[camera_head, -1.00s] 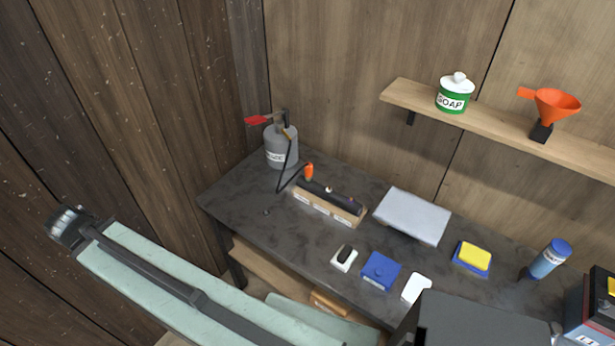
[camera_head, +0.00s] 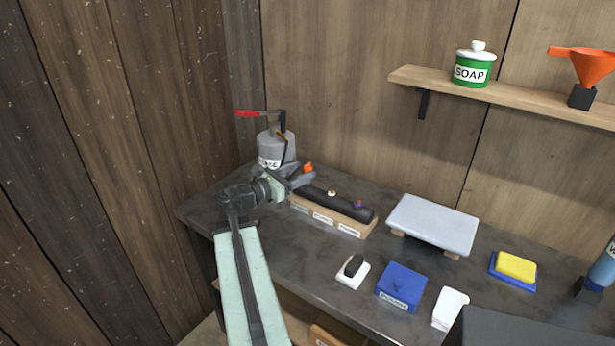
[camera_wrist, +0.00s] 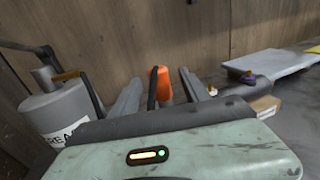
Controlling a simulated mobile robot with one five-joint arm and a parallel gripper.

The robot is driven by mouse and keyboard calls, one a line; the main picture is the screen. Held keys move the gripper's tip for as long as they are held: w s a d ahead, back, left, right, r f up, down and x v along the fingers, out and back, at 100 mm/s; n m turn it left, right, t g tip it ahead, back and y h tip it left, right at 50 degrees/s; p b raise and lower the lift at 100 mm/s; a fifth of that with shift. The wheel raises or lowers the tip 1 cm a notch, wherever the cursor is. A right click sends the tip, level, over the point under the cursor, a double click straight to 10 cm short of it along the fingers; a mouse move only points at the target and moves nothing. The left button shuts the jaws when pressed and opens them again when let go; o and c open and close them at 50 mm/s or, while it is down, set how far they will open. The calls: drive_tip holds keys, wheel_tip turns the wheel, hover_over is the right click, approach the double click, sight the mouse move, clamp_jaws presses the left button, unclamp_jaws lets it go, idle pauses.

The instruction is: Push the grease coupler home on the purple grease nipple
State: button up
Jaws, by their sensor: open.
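The orange grease coupler (camera_head: 307,168) stands upright at the left end of the black bar, with the dark hose beside it. What it rests on is hidden. The purple grease nipple (camera_head: 358,204) sits on top of the bar towards its right end, with nothing on it. My gripper (camera_head: 301,179) is open at the coupler. In the wrist view the coupler (camera_wrist: 164,86) shows between my two spread fingers (camera_wrist: 160,78), with the hose in front of it; I cannot tell whether they touch it. The purple nipple (camera_wrist: 248,76) is to the right there.
The black bar (camera_head: 345,205) lies on a labelled wooden block and carries a pale nipple (camera_head: 331,193) left of the purple one. The grey grease can (camera_head: 275,147) with a red lever stands behind left. A grey slab (camera_head: 433,222), blue box (camera_head: 402,287) and sponge (camera_head: 516,266) lie rightward.

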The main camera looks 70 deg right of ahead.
drive_tip(key=x, duration=0.6)
drive_tip(key=shift+w+f, duration=0.1)
clamp_jaws()
